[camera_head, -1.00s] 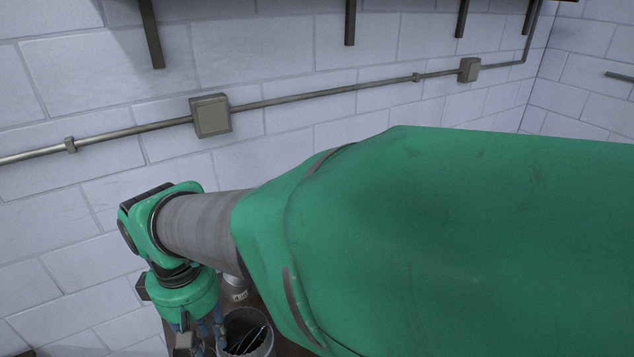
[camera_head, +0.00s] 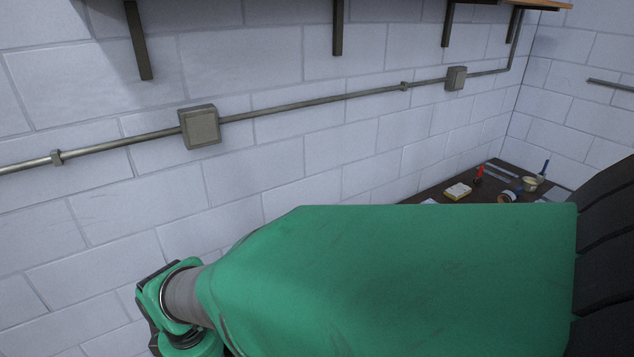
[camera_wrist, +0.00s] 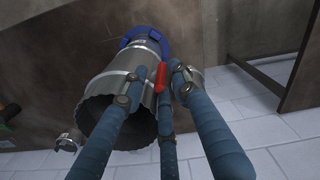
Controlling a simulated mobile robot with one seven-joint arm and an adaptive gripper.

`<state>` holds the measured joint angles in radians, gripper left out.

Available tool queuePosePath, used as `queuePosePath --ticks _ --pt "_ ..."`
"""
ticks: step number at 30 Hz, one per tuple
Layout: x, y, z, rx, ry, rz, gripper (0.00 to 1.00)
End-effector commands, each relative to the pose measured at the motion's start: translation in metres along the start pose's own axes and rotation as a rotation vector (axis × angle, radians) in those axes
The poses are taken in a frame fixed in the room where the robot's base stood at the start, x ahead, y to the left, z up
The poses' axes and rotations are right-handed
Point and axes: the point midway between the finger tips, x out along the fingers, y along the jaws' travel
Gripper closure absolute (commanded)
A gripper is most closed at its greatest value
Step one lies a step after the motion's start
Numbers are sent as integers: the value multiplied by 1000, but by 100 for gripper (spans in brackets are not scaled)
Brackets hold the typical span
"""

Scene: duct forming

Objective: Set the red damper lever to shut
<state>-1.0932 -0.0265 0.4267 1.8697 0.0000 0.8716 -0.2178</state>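In the wrist view, the red damper lever (camera_wrist: 161,76) sticks out beside a grey metal duct (camera_wrist: 103,92) with a jagged open end. A blue ring (camera_wrist: 146,40) is around the duct's far end. My gripper (camera_wrist: 159,70) has blue fingers with grey joints, spread apart. The lever shows between the left and right fingertips, with a third finger below it. I cannot tell whether any finger touches the lever.
A dark workbench (camera_head: 455,196) at the right holds a yellow-and-white box (camera_head: 457,191), a tape roll (camera_head: 507,197) and small tools. A conduit (camera_head: 300,104) with grey boxes runs along the block wall. A dark panel edge (camera_wrist: 297,65) stands at the right in the wrist view.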

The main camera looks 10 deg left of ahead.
Motion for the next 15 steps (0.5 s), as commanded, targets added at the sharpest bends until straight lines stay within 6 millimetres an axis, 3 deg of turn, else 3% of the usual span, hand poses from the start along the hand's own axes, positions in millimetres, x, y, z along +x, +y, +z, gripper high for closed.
queuePosePath --ticks 7,8,12,15 --pt "0 0 0 0 0 0 72" --pt "0 0 0 0 0 0 74" --pt "0 0 0 0 0 0 100" --pt "0 0 0 0 0 0 100"
